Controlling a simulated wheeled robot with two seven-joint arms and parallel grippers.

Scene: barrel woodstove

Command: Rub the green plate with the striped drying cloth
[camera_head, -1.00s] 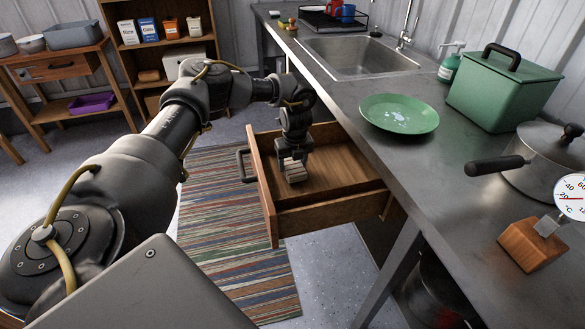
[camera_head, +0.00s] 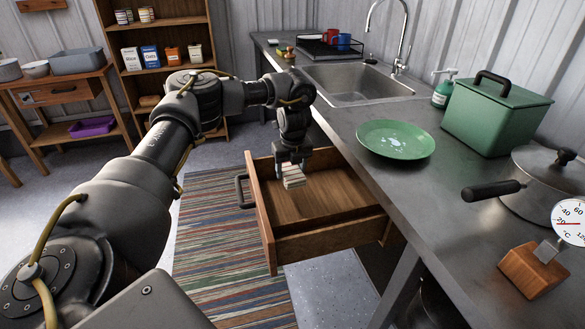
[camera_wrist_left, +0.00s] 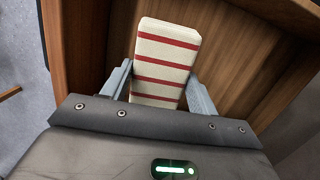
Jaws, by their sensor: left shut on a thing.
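The green plate (camera_head: 395,139) lies on the metal counter near its left edge, with whitish wet-looking spots on it. The striped drying cloth (camera_wrist_left: 164,62), cream with red stripes and folded into a block, is between the fingers of my left gripper (camera_wrist_left: 160,88). In the head view the cloth (camera_head: 293,177) hangs below my left gripper (camera_head: 291,165), over the open wooden drawer (camera_head: 318,191). The gripper is shut on the cloth. The plate is to the right of it and apart. My right gripper is not in view.
The drawer front and the counter edge (camera_head: 350,165) flank my left gripper. A green bin (camera_head: 490,120), a lidded pot (camera_head: 540,195) and a dial thermometer on a wooden block (camera_head: 533,270) stand right of the plate. The sink (camera_head: 355,85) is behind.

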